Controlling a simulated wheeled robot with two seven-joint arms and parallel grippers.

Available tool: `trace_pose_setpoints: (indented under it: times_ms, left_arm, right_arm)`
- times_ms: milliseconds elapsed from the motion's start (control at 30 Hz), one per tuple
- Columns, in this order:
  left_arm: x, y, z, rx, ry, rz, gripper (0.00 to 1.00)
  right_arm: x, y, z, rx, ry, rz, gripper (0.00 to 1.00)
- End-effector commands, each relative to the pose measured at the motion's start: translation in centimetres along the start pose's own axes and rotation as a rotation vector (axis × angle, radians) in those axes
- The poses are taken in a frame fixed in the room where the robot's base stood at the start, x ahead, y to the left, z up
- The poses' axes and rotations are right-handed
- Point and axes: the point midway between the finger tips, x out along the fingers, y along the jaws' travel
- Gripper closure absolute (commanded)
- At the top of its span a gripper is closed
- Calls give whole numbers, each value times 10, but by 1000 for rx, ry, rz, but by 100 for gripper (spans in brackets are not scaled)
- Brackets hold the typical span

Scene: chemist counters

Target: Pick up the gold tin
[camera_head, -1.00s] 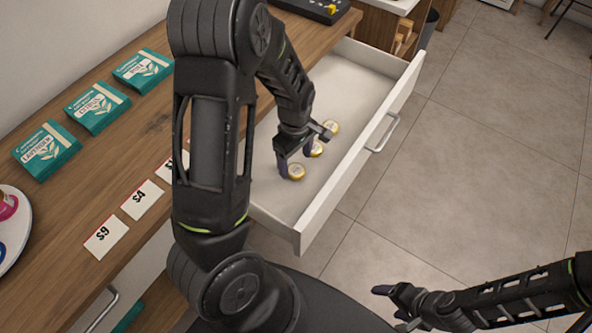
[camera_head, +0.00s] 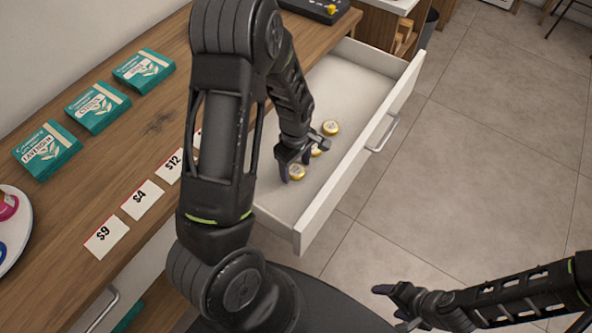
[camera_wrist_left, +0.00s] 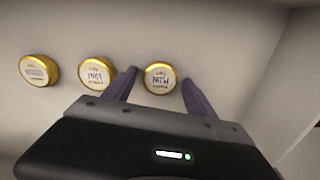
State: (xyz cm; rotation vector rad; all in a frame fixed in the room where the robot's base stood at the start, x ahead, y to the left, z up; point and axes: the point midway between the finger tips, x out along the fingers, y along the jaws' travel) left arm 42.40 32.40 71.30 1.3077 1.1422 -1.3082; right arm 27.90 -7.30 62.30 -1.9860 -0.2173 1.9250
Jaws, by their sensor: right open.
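Three round gold tins with pale lids lie in a row in the open white drawer (camera_head: 340,90). My left gripper (camera_head: 294,166) is open and points down into the drawer at the near tin. In the left wrist view, one tin (camera_wrist_left: 159,78) shows between the two open fingers; I cannot tell whether they reach down beside it. My right gripper (camera_head: 394,306) is open and empty over the floor.
The drawer's front panel (camera_head: 365,145) stands close to the right of the tins. The wooden counter (camera_head: 150,125) to the left carries teal boxes (camera_head: 97,106), price cards (camera_head: 142,199) and a round white tray (camera_head: 20,245).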

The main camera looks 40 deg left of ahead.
Motion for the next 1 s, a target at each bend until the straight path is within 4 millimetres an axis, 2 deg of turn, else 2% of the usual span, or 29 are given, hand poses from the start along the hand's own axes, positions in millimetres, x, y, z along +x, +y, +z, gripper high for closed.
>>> trace_pose_setpoints:
  times_ms: [67,667,1000]
  left_arm:
    - [0,0,0,0,0,0,43]
    - [0,0,0,0,0,0,92]
    - [-5,1,0,1,1,2,93]
  right_arm:
    - [0,0,0,0,0,0,29]
    - [0,0,0,0,0,0,29]
    - [0,0,0,0,0,0,29]
